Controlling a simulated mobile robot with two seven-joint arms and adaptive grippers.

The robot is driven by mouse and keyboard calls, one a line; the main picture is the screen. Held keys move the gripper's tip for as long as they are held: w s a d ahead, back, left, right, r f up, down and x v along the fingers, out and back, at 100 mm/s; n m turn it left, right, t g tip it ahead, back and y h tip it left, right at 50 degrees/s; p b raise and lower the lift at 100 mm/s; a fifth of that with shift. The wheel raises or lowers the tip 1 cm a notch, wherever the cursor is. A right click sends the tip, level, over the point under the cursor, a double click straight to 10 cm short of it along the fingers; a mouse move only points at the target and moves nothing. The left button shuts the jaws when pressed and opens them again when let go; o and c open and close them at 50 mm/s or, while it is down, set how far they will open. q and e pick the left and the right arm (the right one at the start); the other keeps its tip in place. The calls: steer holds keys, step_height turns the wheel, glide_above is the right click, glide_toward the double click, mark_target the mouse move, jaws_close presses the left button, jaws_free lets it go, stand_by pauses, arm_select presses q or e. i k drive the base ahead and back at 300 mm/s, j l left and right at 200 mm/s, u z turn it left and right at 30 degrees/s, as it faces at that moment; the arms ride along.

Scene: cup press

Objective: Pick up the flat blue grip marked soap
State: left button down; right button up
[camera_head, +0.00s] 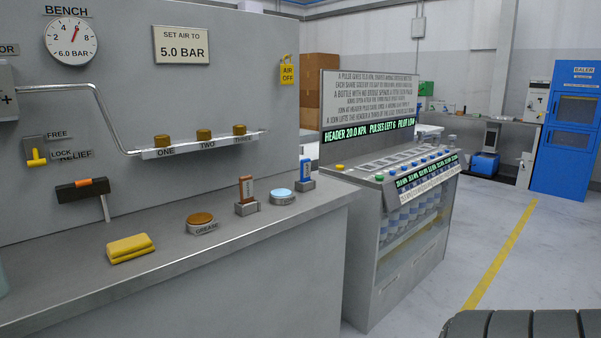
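A flat blue grip (305,170) stands upright in a small grey holder (306,186) near the right end of the grey bench. Its marking is too small to read. A similar flat brown-red grip (246,188) stands upright in its own grey holder (247,208) to the left. A round grey dish with a pale blue top (282,196) sits between the two grips. Neither of my grippers is in view.
The bench (180,258) also bears a brown-topped dish marked GREASE (201,220) and a folded yellow cloth (130,248). A grey wall panel (210,85) rises behind. A machine with a sign and display (372,137) stands to the right. A blue cabinet (567,165) stands far right.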

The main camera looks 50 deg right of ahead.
mark_target(306, 164)
steer(key=k+l, duration=0.1)
steer(key=l, duration=0.25)
steer(key=k+l+u, duration=0.1)
steer(key=l, duration=0.3)
steer(key=k+l, duration=0.1)
steer(key=l, duration=0.25)
steer(key=k+l, duration=0.1)
steer(key=l, duration=0.3)
steer(key=k+l+u, duration=0.1)
steer(key=l, duration=0.25)
steer(key=k+l, duration=0.15)
steer(key=l, duration=0.2)
steer(key=u, duration=0.05)
